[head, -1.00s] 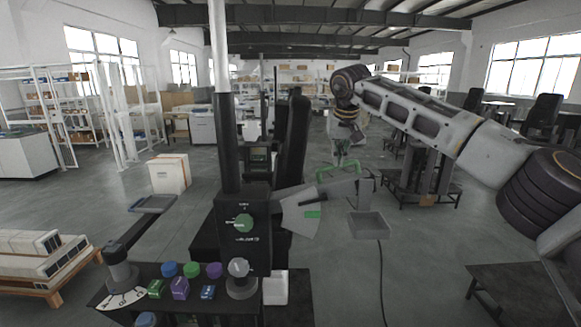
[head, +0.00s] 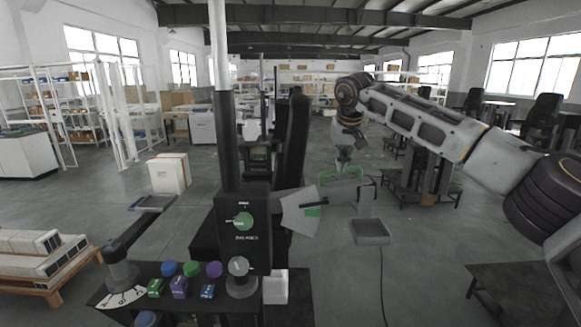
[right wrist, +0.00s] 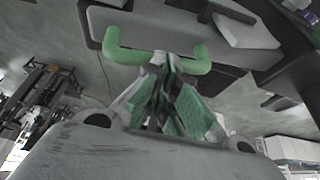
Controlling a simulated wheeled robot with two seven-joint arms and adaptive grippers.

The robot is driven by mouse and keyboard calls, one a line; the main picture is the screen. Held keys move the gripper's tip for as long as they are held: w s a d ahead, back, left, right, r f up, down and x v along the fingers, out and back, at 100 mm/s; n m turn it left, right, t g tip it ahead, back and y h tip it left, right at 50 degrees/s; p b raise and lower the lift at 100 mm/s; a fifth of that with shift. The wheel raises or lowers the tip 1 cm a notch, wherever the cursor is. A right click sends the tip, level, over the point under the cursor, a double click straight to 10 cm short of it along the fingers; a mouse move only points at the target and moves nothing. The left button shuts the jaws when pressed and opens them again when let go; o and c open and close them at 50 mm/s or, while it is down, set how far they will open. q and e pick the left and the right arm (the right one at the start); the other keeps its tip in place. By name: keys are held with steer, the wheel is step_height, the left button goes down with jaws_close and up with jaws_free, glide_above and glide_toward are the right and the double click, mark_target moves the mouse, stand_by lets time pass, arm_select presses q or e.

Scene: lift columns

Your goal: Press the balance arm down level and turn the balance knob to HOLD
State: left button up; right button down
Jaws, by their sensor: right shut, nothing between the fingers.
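The grey balance arm (head: 338,195) reaches right from the black column and tilts slightly up to the right. A green handle (head: 356,172) stands on top of it and shows in the right wrist view (right wrist: 124,53). My right gripper (head: 343,164) is shut and empty at the handle. In the wrist view its fingertips (right wrist: 168,68) overlap the handle's bar; exact contact is hard to tell. A pale sector plate (head: 297,213) with a green mark sits at the arm's left. The green balance knob (head: 243,221) is on the black panel (head: 229,254). My left gripper is not in view.
A grey tray (head: 371,238) is under the arm's right end, with a cable running down. Several coloured blocks and caps, a grey knob (head: 238,266) and a white box (head: 276,292) are on the black bench. A lever with a dial (head: 124,298) is at left.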

mark_target(345, 182)
steer(key=shift+f, duration=0.25)
stand_by(0.3)
steer(key=shift+d+f+b, duration=0.25)
steer(key=shift+d+f, duration=0.05)
steer(key=shift+f, duration=0.45)
steer(key=shift+d+f+b, duration=0.2)
steer(key=shift+d+f, duration=0.1)
steer(key=shift+f, duration=0.4)
steer(key=shift+d+f, duration=0.1)
steer(key=shift+f, duration=0.15)
steer(key=shift+d+f, duration=0.15)
steer(key=shift+f, duration=0.6)
steer(key=shift+b, duration=0.3)
